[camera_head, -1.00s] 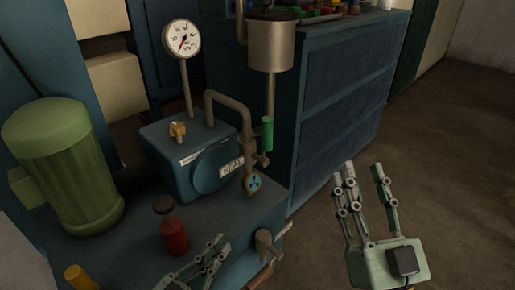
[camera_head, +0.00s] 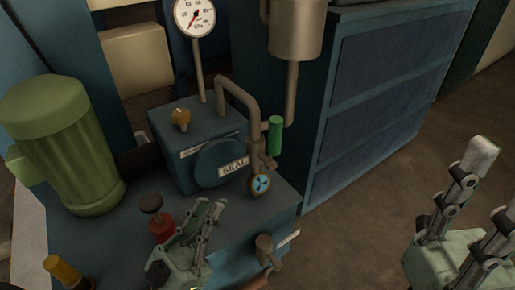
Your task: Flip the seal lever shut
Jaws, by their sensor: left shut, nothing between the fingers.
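A SEAL label (camera_head: 234,167) is on the front of the blue housing (camera_head: 195,140). Beside it, a bent pipe (camera_head: 252,105) comes down to a valve with an upright green-gripped handle (camera_head: 275,136). This handle looks like the seal lever, but I cannot be sure. A round blue-and-gold knob (camera_head: 260,184) sits below the pipe. My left gripper (camera_head: 212,210) is shut and empty, low in front of the housing, apart from the lever and partly over the red part. My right gripper (camera_head: 488,180) is open and empty at the right, over the floor.
A green motor (camera_head: 62,145) stands at left, with a dark-knobbed red part (camera_head: 161,228) and a yellow cylinder (camera_head: 62,270) nearby. A gauge (camera_head: 194,16) and a metal canister (camera_head: 297,28) stand above. A blue cabinet (camera_head: 385,90) is behind at right. Another handle (camera_head: 265,245) is at the front edge.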

